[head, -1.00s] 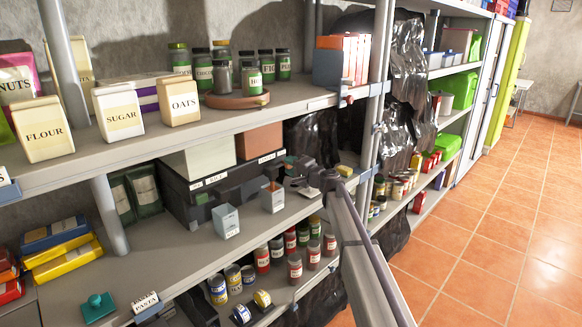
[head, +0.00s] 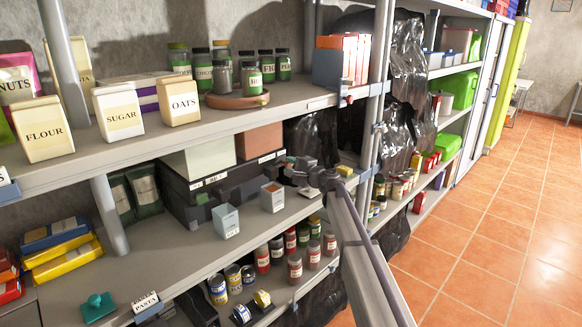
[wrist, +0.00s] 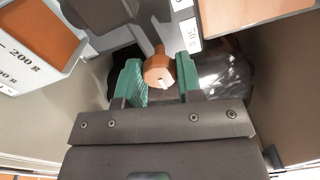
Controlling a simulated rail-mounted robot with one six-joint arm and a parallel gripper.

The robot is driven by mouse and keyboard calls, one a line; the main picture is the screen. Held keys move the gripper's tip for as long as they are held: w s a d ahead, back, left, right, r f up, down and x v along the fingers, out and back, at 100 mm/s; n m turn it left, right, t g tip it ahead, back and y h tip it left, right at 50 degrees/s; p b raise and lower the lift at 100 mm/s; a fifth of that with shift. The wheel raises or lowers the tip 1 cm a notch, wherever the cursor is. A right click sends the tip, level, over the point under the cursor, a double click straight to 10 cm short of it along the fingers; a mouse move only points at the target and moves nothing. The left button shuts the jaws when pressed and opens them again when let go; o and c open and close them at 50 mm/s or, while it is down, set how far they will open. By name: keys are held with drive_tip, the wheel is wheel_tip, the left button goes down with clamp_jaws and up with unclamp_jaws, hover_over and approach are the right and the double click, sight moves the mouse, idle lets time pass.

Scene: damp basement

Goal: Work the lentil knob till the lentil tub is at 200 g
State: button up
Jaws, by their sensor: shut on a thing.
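In the wrist view, the green fingers of my gripper (wrist: 158,82) are shut on an orange-brown knob (wrist: 158,70) with a pale mark on its face. A pale tub (wrist: 68,58) at the upper left has orange contents and a "200 g" mark on its side; I cannot tell how the level stands against that mark. In the head view, the tub with reddish-orange contents (head: 272,198) stands on the middle shelf, left of my gripper (head: 300,172). My gripper hides the knob there.
A second pale tub (head: 226,221) stands to the left, before dark dispenser boxes (head: 190,200). A grey shelf post (head: 374,110) and dark plastic sheeting (head: 408,80) are close on the right. Jars and cans (head: 295,268) fill the shelf below.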

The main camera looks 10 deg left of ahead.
drive_tip(key=o, duration=0.9)
drive_tip(key=v, duration=1.1)
